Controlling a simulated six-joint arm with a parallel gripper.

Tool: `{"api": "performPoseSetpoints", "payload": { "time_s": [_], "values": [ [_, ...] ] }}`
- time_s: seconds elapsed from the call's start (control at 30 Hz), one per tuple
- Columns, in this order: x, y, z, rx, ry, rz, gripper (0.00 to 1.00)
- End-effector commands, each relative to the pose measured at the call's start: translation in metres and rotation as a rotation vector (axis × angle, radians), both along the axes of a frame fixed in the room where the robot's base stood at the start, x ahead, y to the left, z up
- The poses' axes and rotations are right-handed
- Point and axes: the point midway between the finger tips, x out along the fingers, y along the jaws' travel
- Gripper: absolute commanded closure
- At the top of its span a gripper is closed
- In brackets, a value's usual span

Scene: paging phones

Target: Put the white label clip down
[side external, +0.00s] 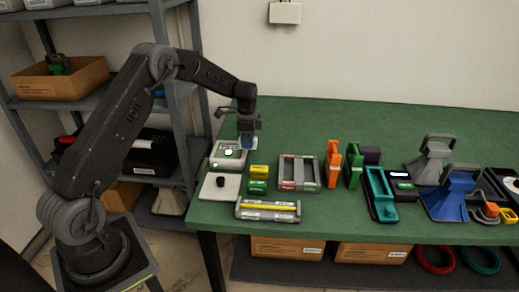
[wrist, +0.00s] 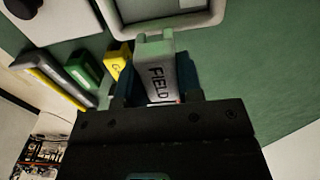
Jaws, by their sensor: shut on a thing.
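My gripper (side external: 247,142) is above the left end of the green table, beside the back right of a white tray (side external: 229,165). The clip's near end is hidden by the gripper body. The tray's rounded rim (wrist: 165,27) shows just beyond the clip's far end. I cannot tell whether the clip touches the tray or the table.
A yellow clip (side external: 259,171) and a green clip (side external: 258,187) lie close by. A white plate with a black knob (side external: 220,181) is in front of the tray. A grey rack (side external: 299,187), orange holder (side external: 333,164) and several stands are to the right. The table's back is clear.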

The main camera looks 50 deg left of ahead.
Motion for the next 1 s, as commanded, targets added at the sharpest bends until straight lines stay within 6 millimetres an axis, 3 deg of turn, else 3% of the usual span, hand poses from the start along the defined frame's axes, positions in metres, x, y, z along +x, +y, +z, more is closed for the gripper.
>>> {"api": "performPoseSetpoints", "payload": {
  "time_s": [0.2, 0.47, 0.67, 1.0],
  "values": [
    [-0.029, 0.031, 0.026, 0.001, -0.001, 0.004, 0.89],
    [-0.05, 0.046, 0.042, 0.0, 0.0, 0.0, 0.89],
    [-0.075, 0.017, 0.055, 0.0, -0.001, -0.004, 0.89],
    [-0.152, -0.059, 0.067, 0.0, -0.003, -0.004, 0.89]
  ]
}}
